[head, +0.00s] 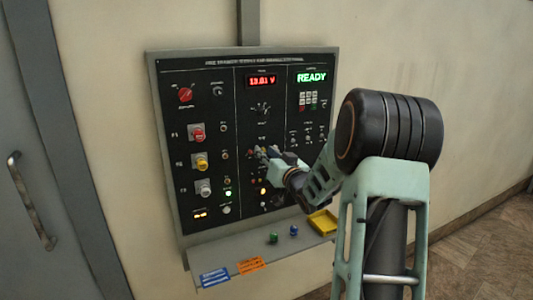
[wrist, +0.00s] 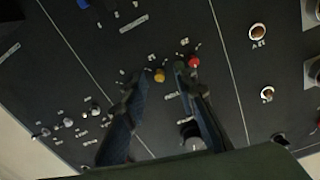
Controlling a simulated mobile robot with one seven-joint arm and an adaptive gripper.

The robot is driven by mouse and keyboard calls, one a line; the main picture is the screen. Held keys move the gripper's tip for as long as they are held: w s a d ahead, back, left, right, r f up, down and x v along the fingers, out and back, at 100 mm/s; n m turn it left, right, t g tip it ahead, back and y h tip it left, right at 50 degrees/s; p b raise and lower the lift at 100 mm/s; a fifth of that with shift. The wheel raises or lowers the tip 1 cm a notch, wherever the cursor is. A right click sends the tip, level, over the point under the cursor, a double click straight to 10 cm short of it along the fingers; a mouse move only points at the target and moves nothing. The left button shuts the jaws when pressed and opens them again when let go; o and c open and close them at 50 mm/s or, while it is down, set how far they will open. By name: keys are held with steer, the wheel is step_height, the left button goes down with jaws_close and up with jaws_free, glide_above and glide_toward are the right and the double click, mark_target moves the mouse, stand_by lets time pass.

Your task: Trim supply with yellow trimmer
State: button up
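The black trainer panel (head: 210,120) is mounted on the wall in the head view. In the wrist view the small yellow trimmer (wrist: 159,75) shows between the ends of my fingers, beside a dark green trimmer (wrist: 179,67) and a red trimmer (wrist: 193,62). My gripper (wrist: 158,82) is open, its two dark fingers pointing at the panel, the right one overlapping the green trimmer in the picture. I cannot tell whether either finger touches a trimmer. In the head view my gripper (head: 273,157) is at the panel's lower middle and partly hides the trimmer row. The red supply display (head: 262,81) reads about 13.01 V.
A green READY display (head: 312,77) is at the upper right. A shelf below holds green (head: 273,238) and blue (head: 294,230) pieces and a yellow tray (head: 322,222).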

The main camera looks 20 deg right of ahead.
jaws_close()
steer(key=shift+f+b, duration=0.15)
steer(key=shift+b, duration=0.35)
steer(key=n+b, duration=1.4)
steer(key=b, duration=0.2)
steer(key=shift+b, duration=0.3)
